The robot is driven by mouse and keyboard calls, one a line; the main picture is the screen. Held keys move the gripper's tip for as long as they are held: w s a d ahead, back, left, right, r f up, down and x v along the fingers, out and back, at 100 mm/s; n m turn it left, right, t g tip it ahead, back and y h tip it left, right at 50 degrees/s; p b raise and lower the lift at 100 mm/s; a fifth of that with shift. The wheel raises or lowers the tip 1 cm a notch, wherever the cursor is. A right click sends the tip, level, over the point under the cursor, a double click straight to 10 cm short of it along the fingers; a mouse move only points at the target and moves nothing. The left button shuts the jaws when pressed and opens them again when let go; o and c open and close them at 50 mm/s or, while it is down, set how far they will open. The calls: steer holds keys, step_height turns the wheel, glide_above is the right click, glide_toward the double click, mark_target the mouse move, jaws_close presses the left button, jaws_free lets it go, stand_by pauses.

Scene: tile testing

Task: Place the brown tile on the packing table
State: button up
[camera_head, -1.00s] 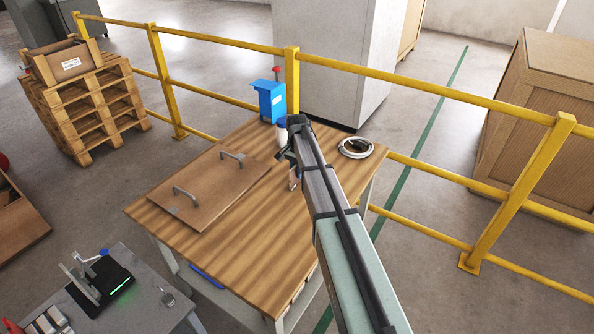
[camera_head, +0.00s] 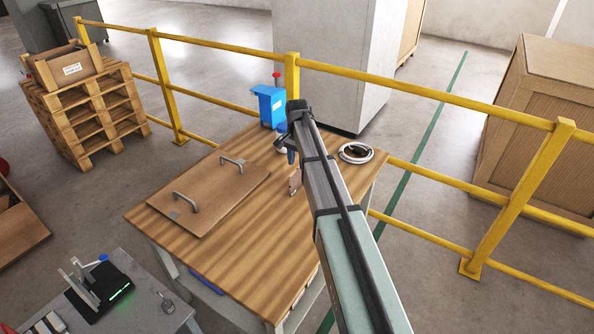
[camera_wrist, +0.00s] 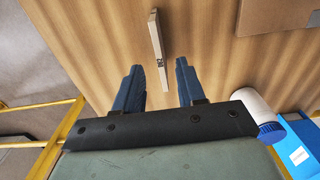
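In the head view, my gripper (camera_head: 286,149) is over the far part of the table, a little above and behind the tile. My arm partly covers that area.
A brown board with two handles (camera_head: 210,192) lies on the table's left half. A blue box (camera_head: 268,104) and a white bottle with a blue cap (camera_wrist: 254,110) stand near the far corner. The table's near part is clear.

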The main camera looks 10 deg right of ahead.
steer(key=shift+r, duration=2.4)
